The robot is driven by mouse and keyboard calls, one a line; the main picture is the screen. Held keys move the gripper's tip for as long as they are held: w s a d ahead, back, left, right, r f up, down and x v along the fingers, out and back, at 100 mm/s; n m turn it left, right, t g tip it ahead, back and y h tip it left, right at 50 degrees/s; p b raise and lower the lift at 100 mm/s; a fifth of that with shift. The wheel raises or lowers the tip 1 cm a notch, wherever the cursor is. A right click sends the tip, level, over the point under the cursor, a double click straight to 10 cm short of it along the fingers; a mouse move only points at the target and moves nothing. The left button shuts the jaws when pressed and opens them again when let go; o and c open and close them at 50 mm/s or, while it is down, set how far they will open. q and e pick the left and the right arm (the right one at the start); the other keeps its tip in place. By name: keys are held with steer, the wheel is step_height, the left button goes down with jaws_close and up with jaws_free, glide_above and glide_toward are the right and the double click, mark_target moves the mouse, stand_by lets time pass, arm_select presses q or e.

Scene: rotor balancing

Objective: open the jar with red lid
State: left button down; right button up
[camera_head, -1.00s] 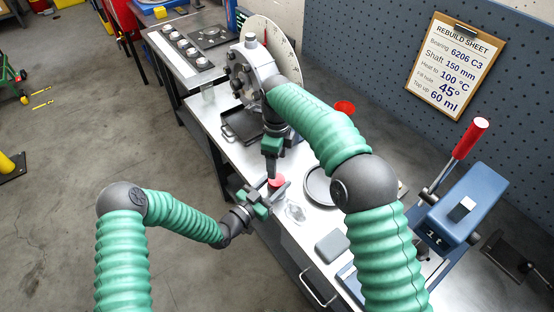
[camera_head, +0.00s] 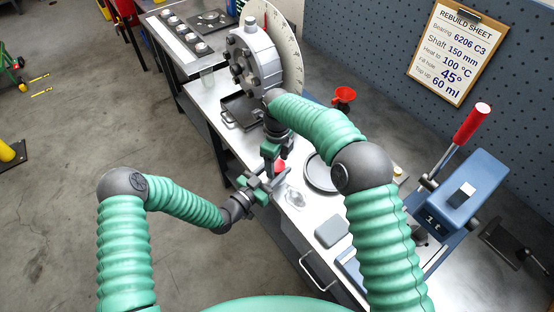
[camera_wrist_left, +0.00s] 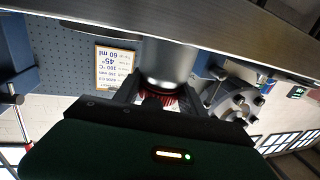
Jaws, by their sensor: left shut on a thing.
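The jar shows in the left wrist view as a smooth grey cylinder (camera_wrist_left: 168,62), upside down in that picture, with a ribbed red lid (camera_wrist_left: 160,97). In the head view the red lid (camera_head: 280,167) shows beside the grippers, and the jar's body is mostly hidden. My left gripper (camera_head: 268,186) is shut on the jar from the left. Its fingers lie either side near lid level; I cannot tell whether they press the lid or the body. My right gripper (camera_head: 269,170) points down close beside the lid; its fingertips are too small and overlapped to read.
A clear glass-like item (camera_head: 296,197) and a round dark-rimmed tray (camera_head: 321,173) are close to the jar. A black pan (camera_head: 240,112), a rotor housing (camera_head: 254,58) and a red funnel (camera_head: 344,95) stand behind. A blue press (camera_head: 465,200) is at right.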

steer(key=c, duration=1.2)
steer(key=o, duration=1.4)
steer(key=shift+c, duration=0.2)
step_height(320, 180, up, 8)
steer(key=shift+a+f, duration=0.1)
steer(key=shift+c, duration=0.3)
step_height(320, 180, down, 8)
steer(key=shift+r, duration=0.1)
steer(key=c, duration=1.4)
steer(key=o, duration=1.5)
steer(key=shift+c, duration=0.2)
